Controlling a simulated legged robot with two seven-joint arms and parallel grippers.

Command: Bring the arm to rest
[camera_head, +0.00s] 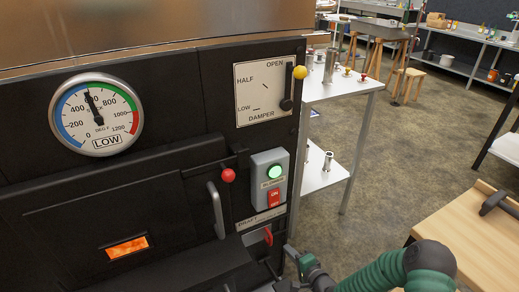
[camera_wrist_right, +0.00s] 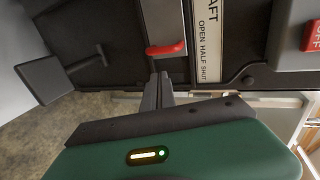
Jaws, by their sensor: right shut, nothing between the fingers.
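My right arm (camera_head: 400,270), green with a ribbed sleeve, comes in at the bottom right of the head view. My right gripper (camera_head: 291,252) is low in front of the evaporator's black front, just right of the red draft handle (camera_head: 268,236). In the right wrist view the gripper's fingers (camera_wrist_right: 157,80) are together and empty. Their tips point at the red draft handle (camera_wrist_right: 167,49) with what looks like a small gap; I cannot tell exactly how far. My left gripper is not in view.
The evaporator front carries a round gauge (camera_head: 97,114) labelled LOW, a damper lever (camera_head: 287,103), a switch box (camera_head: 269,178) with a lit green lamp, and a door handle (camera_head: 216,210). A metal shelf table (camera_head: 345,88) stands behind. A wooden table (camera_head: 470,235) is at right.

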